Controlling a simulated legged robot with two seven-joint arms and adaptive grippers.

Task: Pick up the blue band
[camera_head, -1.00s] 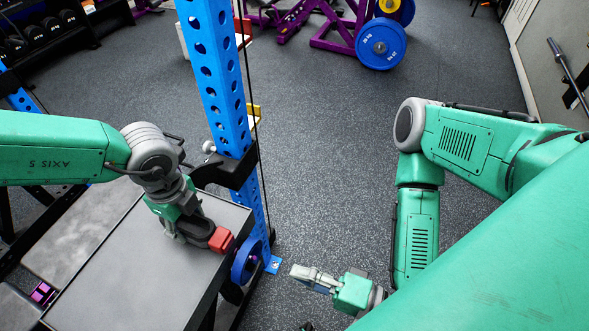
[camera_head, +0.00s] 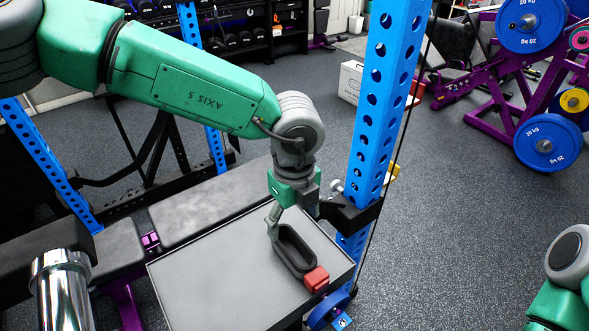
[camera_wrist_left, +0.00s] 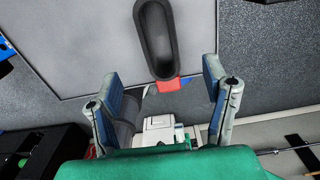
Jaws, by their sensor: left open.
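My left gripper (camera_head: 285,215) is open above the grey table top (camera_head: 205,270), just behind a black oblong tray (camera_head: 295,250). The tray has a red block (camera_head: 316,279) at its near end. In the left wrist view my left gripper (camera_wrist_left: 161,72) has its fingers wide apart and empty, with the tray (camera_wrist_left: 155,40) and red block (camera_wrist_left: 168,85) between or beyond them. A round blue item (camera_head: 327,311) sits beside the table's near right corner. I cannot tell whether it is the blue band. My right gripper is out of view.
A blue perforated rack post (camera_head: 386,75) stands close to the table's right side, with a black bracket (camera_head: 350,212). A chrome cylinder (camera_head: 62,285) is at the left. Purple gym equipment with plates (camera_head: 548,142) is farther right. Open floor (camera_head: 450,230) lies between.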

